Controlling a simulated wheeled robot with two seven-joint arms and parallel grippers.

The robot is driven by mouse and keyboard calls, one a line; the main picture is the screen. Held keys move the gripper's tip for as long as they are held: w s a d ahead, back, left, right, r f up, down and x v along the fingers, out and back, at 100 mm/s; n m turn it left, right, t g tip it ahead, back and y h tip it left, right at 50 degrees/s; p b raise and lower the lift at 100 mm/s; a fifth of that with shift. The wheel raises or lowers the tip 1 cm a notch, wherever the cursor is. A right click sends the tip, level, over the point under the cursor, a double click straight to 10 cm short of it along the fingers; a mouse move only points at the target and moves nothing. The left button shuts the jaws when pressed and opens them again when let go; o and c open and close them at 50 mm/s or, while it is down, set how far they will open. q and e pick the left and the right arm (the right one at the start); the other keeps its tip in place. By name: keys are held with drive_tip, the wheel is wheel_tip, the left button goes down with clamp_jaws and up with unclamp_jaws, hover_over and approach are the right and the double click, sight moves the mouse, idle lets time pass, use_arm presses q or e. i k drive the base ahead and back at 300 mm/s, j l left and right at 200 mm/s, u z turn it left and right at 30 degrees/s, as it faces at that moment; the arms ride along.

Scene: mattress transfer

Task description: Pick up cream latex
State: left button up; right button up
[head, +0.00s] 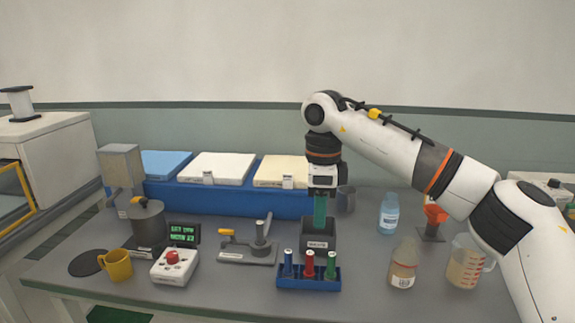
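The cream latex (282,170) is a pale cream slab with a small label at its front edge. It lies on the right end of a long blue stand (240,202), beside a white slab (222,167) and a blue slab (163,163). My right gripper (321,194) points straight down just right of the cream slab, apart from it. A teal upright piece (320,212) is directly under the gripper and reaches into a dark grey labelled box (318,242). The fingertips are too small to make out. My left gripper is not in view.
A blue rack (309,283) with several coloured-top tubes stands in front of the box. Bottles (389,214) and a beaker (466,262) stand to the right. A lever tool (250,245), red-button box (174,267) and yellow mug (116,265) stand to the left.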

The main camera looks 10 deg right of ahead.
sight(285, 171)
drive_tip(key=i, duration=1.4)
